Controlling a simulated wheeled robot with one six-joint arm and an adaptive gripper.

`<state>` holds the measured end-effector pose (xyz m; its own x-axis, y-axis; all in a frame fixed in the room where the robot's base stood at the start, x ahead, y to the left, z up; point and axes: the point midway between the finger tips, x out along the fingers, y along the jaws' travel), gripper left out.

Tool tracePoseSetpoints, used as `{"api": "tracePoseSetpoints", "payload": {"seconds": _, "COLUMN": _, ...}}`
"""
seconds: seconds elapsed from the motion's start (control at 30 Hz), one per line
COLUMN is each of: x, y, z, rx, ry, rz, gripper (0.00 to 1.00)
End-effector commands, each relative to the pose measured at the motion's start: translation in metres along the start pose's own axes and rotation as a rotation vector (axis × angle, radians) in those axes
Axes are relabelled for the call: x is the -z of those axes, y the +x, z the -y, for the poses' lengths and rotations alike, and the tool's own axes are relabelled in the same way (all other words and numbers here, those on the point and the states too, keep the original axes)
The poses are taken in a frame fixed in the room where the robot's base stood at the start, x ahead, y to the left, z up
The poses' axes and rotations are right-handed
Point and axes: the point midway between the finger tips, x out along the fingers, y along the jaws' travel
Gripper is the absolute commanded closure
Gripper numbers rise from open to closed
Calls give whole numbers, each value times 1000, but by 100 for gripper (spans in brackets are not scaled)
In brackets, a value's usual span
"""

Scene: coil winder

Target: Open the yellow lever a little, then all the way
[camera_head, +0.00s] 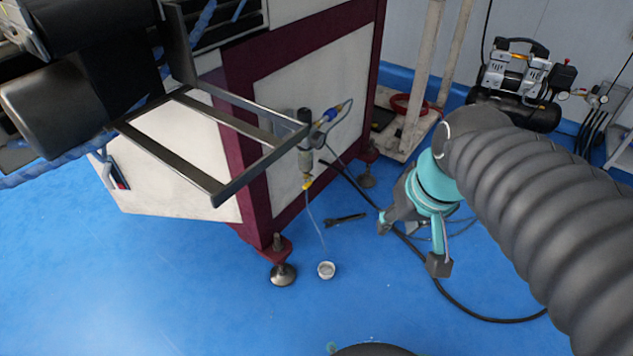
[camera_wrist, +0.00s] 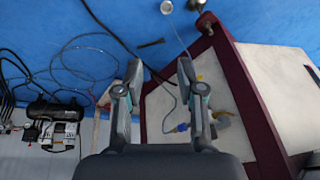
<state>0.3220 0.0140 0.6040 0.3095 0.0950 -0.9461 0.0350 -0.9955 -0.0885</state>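The yellow lever (camera_head: 307,184) is a small piece at the bottom of the grey air filter unit (camera_head: 305,150) on the machine's side. A thin clear tube hangs from it toward a small white cup (camera_head: 326,270) on the floor. In the wrist view a small yellow spot, likely the lever (camera_wrist: 199,77), shows just beside the right finger, partly hidden. My gripper (camera_head: 410,243) is to the right of the lever in the head view, apart from it. Its fingers are spread and empty, also in the wrist view (camera_wrist: 159,68).
The cream and maroon machine (camera_head: 310,75) stands beside the filter unit, with a metal frame (camera_head: 215,190) jutting out at left. A black hose (camera_head: 410,250) and a dark tool (camera_head: 345,219) lie on the blue floor. A compressor (camera_head: 515,85) stands at the back right.

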Motion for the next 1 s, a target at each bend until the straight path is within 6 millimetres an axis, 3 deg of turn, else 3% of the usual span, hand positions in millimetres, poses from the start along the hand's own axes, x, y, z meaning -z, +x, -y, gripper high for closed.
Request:
{"api": "tracePoseSetpoints", "payload": {"seconds": 0.57, "x": 97, "y": 57, "z": 27, "rx": 434, "ry": 57, "rz": 418, "gripper": 62}}
{"api": "tracePoseSetpoints", "payload": {"seconds": 1.0, "x": 168, "y": 132, "z": 24, "rx": 870, "ry": 135, "rz": 537, "gripper": 62}}
